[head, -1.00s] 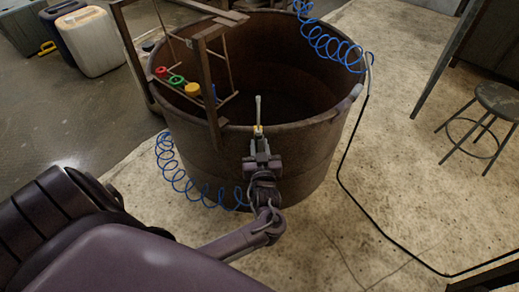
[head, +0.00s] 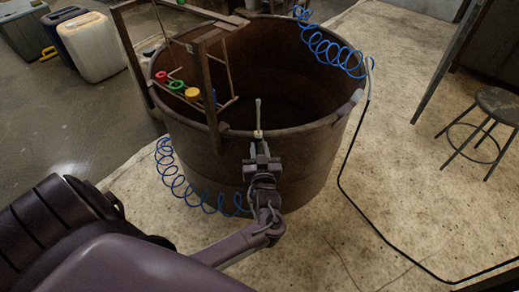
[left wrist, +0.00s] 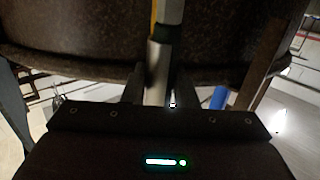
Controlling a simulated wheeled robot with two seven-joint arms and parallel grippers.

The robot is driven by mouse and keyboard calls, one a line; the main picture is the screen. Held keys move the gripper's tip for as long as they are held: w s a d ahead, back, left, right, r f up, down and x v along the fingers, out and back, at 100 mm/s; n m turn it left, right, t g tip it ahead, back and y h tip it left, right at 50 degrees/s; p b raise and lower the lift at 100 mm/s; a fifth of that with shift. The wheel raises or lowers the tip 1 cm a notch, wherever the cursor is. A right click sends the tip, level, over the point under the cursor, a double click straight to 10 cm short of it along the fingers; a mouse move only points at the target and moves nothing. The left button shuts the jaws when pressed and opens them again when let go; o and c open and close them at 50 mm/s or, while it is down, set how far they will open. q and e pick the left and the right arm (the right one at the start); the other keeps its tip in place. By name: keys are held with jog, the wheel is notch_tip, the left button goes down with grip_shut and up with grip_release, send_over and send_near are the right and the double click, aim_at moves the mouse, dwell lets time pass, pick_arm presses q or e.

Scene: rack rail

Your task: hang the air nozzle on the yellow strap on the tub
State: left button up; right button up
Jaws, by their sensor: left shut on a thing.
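The air nozzle (head: 258,116) is a slim pale wand with a small yellow part, and it stands nearly upright in my left gripper (head: 262,163). This gripper is shut on it, just outside the near wall of the tub (head: 180,131). In the left wrist view the nozzle (left wrist: 161,55) rises between the fingers in front of the brown tub wall. The yellow strap (head: 192,94) is on the frame at the tub's left side, to the left of the nozzle and apart from it. My right gripper is not in view.
A red strap (head: 161,76) and a green strap (head: 177,86) sit beside the yellow one. The brown frame (head: 211,100) stands over the tub's left rim. A blue coiled hose (head: 170,180) hangs by the tub; another coil (head: 335,50) is at its back right. A stool (head: 497,102) stands at right.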

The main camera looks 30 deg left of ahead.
pick_arm(q)
jog(key=shift+f+b, duration=0.7)
jog(key=shift+f, duration=0.3)
jog(key=shift+f, duration=0.1)
jog(key=shift+f+b, duration=0.6)
jog(key=shift+f, duration=0.1)
jog(key=o, duration=0.8)
